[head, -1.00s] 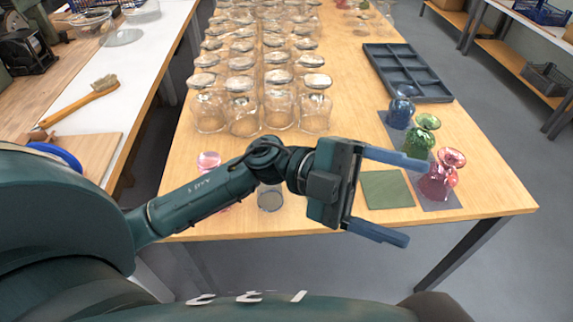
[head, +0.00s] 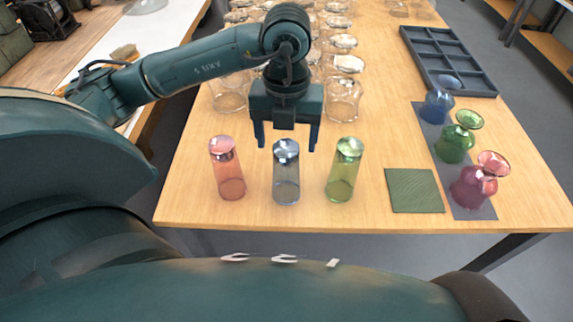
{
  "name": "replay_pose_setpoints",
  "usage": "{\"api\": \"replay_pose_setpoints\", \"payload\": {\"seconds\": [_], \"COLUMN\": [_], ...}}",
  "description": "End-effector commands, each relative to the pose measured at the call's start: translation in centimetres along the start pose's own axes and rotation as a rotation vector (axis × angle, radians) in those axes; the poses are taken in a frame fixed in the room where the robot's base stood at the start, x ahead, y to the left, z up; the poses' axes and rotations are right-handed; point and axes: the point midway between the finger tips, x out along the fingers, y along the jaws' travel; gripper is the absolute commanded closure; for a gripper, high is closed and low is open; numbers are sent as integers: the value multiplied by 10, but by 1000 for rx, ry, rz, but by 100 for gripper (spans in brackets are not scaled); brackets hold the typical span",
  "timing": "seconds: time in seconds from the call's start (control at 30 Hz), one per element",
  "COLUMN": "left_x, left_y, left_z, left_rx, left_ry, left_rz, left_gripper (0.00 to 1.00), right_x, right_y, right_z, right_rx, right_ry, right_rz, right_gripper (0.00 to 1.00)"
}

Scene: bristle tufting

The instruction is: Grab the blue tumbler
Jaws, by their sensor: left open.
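The blue tumbler (head: 286,172) is a tall bluish glass standing upright near the front of the wooden table, in the middle of a row of three. A pink tumbler (head: 227,168) stands to its left and a green tumbler (head: 344,169) to its right. My left gripper (head: 286,148) is open and points down, with one finger on each side of the blue tumbler's top in the picture. I cannot tell whether it touches the glass or is still behind or above it. My right gripper is not in view.
A green square mat (head: 414,190) lies right of the tumblers. Blue, green and pink glass vessels stand on a grey strip (head: 478,210) at the right. A dark compartment tray (head: 448,62) lies behind them. Several clear jars (head: 342,100) stand close behind my gripper.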

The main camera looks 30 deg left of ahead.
Motion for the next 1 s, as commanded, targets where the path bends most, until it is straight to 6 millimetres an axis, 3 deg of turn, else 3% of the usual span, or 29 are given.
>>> {"api": "replay_pose_setpoints", "payload": {"seconds": [0.27,0.53,0.83,1.0], "left_x": [23,61,66,66], "left_y": [0,1,1,1], "left_z": [0,0,0,0], "left_rx": [2,2,3,3], "left_ry": [3,3,1,2], "left_rz": [0,0,-3,-3], "left_gripper": [27,27,27,41], "right_x": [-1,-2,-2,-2], "right_y": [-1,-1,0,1], "right_z": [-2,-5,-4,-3], "right_rx": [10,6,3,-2], "right_ry": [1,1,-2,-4], "right_rz": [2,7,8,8], "right_gripper": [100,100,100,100]}}
